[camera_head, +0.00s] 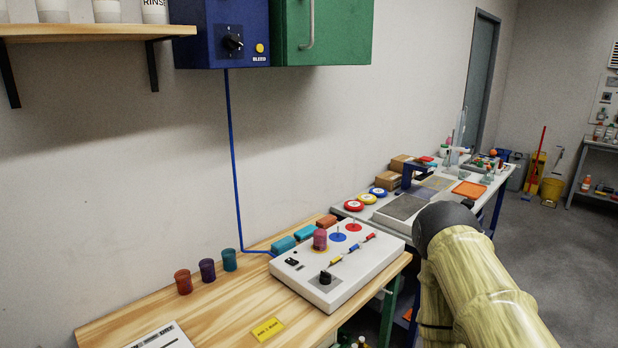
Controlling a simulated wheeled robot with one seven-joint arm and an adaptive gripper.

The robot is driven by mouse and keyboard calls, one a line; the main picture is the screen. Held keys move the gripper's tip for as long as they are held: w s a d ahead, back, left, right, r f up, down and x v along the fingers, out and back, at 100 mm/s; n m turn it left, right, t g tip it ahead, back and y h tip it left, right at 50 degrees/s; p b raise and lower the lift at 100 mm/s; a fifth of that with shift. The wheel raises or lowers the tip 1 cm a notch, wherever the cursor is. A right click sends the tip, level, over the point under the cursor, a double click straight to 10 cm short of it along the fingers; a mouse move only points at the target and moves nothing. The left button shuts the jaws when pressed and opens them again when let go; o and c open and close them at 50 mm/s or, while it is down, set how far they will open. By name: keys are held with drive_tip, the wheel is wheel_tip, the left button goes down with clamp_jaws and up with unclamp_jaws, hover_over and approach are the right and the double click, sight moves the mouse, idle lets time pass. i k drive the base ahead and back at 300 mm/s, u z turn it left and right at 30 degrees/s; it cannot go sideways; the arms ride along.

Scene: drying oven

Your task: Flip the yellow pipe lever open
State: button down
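I cannot make out a yellow pipe lever for certain. A white control box (349,279) sits on the wooden bench. On its top, a row of small coloured pieces runs along the right side: a yellow one (336,260), a blue one (354,248) and a red one (369,238). They look like small levers or switches, but they are too small to tell their setting. My arm comes in at the lower right, with a dark rounded joint over the far table's near end. My gripper is not in view.
The wooden bench (240,303) also bears several coloured cups and blocks and a yellow label (268,329). Above hang a blue box (222,35) with a knob, a green cabinet (325,30) and a wooden shelf (90,32). Open floor (535,235) lies at the right.

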sight(338, 258)
drive_tip(key=z, duration=0.5)
drive_tip(key=i, duration=1.35)
drive_tip(key=u, duration=0.5)
